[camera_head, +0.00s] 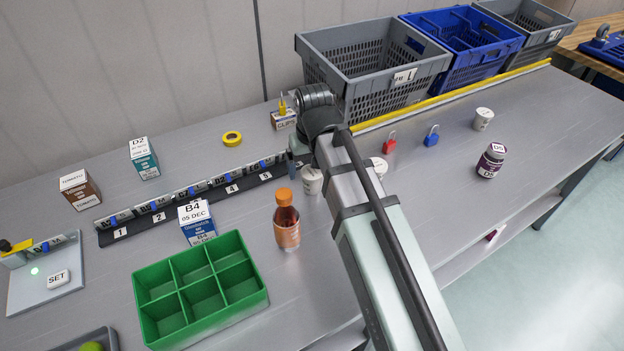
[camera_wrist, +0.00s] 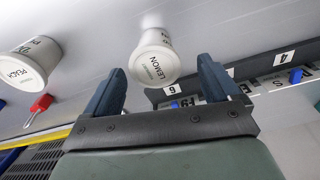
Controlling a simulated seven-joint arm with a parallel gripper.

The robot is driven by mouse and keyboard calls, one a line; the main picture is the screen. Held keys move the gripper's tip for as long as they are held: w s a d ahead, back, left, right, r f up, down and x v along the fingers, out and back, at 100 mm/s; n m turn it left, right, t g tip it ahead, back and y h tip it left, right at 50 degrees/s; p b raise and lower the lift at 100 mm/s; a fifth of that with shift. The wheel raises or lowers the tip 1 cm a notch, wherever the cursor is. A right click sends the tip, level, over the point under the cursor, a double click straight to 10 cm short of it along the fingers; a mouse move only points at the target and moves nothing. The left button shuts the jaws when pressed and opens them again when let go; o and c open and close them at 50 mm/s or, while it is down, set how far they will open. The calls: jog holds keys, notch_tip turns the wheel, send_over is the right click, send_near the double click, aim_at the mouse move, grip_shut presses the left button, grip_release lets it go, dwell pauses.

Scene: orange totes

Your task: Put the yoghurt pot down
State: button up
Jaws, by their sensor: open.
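The white yoghurt pot marked LEMON (camera_wrist: 154,62) stands on the grey table, its lid facing the wrist camera. In the head view this pot (camera_head: 312,181) is beside my arm, near the end of the black numbered strip. My gripper (camera_wrist: 162,68) is open, with one dark blue finger on each side of the pot and a visible gap to each. In the head view my gripper is mostly hidden behind my arm. A second pot, marked PEACH (camera_wrist: 22,72), stands to the left in the wrist view; it also shows in the head view (camera_head: 379,167), partly hidden.
The black strip (camera_head: 112,236) holds several labelled blocks. A brown bottle (camera_head: 287,222) and a green divided tray (camera_head: 262,299) stand in front. A red padlock (camera_head: 389,146), a blue padlock (camera_head: 432,139) and a third pot (camera_head: 482,121) are to the right. Crates (camera_head: 340,92) line the back.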

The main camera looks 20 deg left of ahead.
aim_at(312, 171)
jog(key=shift+w+d+f, duration=0.1)
jog(key=shift+w+f, duration=0.05)
jog(key=shift+f, duration=0.95)
jog(key=shift+w+f, duration=0.15)
jog(key=shift+f, duration=0.95)
jog(key=c, duration=1.2)
jog(key=shift+r, duration=5.05)
